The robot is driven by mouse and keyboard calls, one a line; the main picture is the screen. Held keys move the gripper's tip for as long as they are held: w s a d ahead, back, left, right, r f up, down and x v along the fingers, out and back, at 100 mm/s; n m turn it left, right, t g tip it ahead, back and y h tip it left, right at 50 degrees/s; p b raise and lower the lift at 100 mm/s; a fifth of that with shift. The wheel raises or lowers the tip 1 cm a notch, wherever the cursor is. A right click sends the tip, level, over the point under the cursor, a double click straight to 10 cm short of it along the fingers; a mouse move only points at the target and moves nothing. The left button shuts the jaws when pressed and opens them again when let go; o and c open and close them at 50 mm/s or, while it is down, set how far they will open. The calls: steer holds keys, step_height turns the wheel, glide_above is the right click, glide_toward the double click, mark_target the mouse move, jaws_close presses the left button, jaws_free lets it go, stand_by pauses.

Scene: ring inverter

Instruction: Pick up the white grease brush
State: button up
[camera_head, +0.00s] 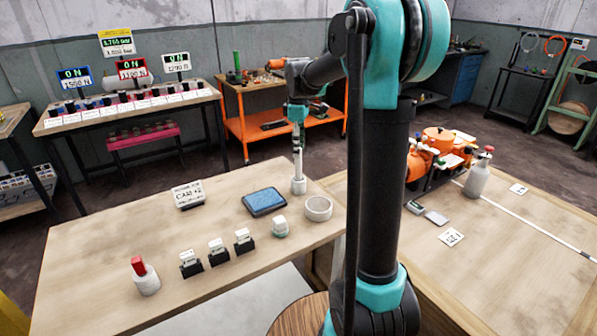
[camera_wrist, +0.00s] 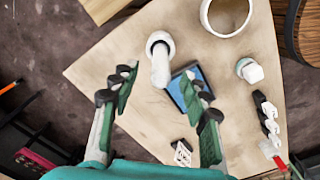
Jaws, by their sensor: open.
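A white upright object that looks like the grease brush (camera_head: 298,186) stands near the far right edge of the light wooden table (camera_head: 90,255). In the wrist view it is a white shaft (camera_wrist: 160,68) with a rounder white part around one end. I cannot make out bristles. My gripper (camera_head: 297,166) is above it, pointing down. In the wrist view the fingers of my gripper (camera_wrist: 162,88) are apart, one on each side of the shaft, with gaps showing. Nothing is visibly held. Whether the fingertips are level with the shaft is unclear.
A blue-screened tablet (camera_head: 264,202) lies close by, partly behind a finger in the wrist view. A white ring (camera_head: 319,208), a small white jar (camera_head: 280,226), several small black stands and a red-topped white object (camera_head: 145,276) stand nearby. A sign (camera_head: 188,194) stands left.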

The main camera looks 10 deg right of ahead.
glide_above(298, 177)
steer(key=w, duration=0.1)
steer(key=shift+d+f, duration=0.15)
steer(key=shift+f, duration=2.6)
jaws_close()
